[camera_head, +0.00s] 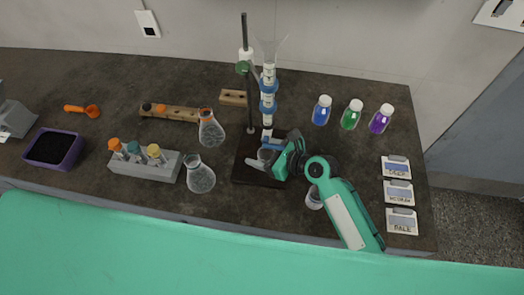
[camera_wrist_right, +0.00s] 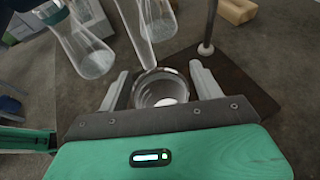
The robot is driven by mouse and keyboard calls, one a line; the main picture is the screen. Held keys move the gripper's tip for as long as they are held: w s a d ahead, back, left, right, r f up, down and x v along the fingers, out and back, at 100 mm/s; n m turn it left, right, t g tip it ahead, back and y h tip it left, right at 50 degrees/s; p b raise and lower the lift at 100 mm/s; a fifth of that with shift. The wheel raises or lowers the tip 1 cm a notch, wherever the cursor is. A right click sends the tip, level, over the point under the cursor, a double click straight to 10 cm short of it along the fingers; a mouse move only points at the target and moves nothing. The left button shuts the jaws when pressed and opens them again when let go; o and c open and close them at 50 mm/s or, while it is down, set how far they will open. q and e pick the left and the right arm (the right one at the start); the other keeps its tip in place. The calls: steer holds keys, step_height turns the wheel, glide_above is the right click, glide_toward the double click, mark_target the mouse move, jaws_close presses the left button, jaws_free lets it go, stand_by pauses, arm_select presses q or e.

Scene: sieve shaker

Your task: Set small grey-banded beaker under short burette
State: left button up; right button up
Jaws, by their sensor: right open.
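A small clear beaker (camera_head: 264,154) stands over the dark stand base (camera_head: 245,178), under the burette (camera_head: 268,95) with its blue fittings and clear funnel top. My right gripper (camera_head: 262,161) reaches in from the right with its fingers around the beaker. In the right wrist view, the beaker (camera_wrist_right: 160,90) shows its round rim between the two spread fingers, with a gap at each side. The gripper (camera_wrist_right: 161,88) is open. I cannot make out a grey band on the beaker. My left gripper is not in view.
Two conical flasks (camera_head: 200,180) (camera_head: 210,132) stand left of the base. A second small vessel (camera_head: 314,200) stands beside my right forearm. A grey rack (camera_head: 145,168) is further left.

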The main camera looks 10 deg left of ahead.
steer(key=b+v, duration=0.1)
steer(key=v, duration=1.1)
steer(key=shift+b, duration=0.3)
